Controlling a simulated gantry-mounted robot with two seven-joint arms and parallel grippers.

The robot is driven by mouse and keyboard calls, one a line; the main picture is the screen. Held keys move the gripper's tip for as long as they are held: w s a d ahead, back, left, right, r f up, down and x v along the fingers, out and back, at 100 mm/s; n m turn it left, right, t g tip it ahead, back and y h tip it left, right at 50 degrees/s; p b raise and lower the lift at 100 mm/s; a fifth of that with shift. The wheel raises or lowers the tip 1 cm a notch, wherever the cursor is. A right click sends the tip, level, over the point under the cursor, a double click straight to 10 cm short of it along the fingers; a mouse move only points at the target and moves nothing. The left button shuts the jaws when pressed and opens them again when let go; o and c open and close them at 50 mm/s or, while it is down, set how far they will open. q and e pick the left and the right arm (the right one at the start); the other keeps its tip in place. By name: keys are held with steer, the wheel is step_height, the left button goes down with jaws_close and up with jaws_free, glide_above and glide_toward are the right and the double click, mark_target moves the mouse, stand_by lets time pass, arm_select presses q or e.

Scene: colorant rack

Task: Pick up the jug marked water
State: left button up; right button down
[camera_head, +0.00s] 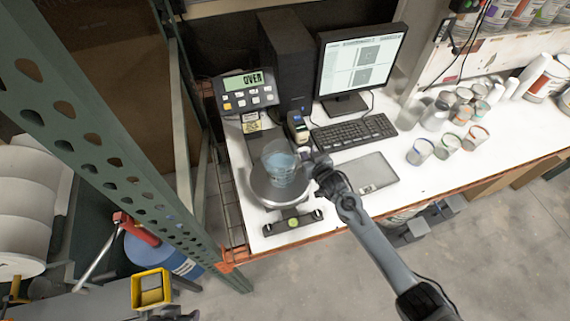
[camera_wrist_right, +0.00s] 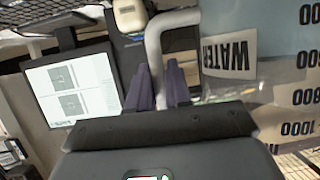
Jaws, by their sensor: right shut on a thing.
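The clear jug with bluish contents (camera_head: 280,165) is at the scale's round pan (camera_head: 268,197); I cannot tell whether it touches the pan. In the right wrist view the jug (camera_wrist_right: 230,85) fills the right side, with a label reading WATER and printed volume marks. Its pale handle (camera_wrist_right: 154,45) passes between the fingers of my right gripper (camera_wrist_right: 160,86). The right gripper also shows in the head view (camera_head: 313,169), at the jug's right side, shut on the handle. My left gripper is not in view.
The scale display (camera_head: 246,90) reads OVER. A monitor (camera_head: 360,62), keyboard (camera_head: 353,132) and flat grey tablet-like pad (camera_head: 367,174) are right of the jug. Several cans and cups (camera_head: 447,140) stand farther right. A green perforated post (camera_head: 110,150) rises at left. The white table's front right is clear.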

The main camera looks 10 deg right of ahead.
steer(key=shift+r, duration=0.3)
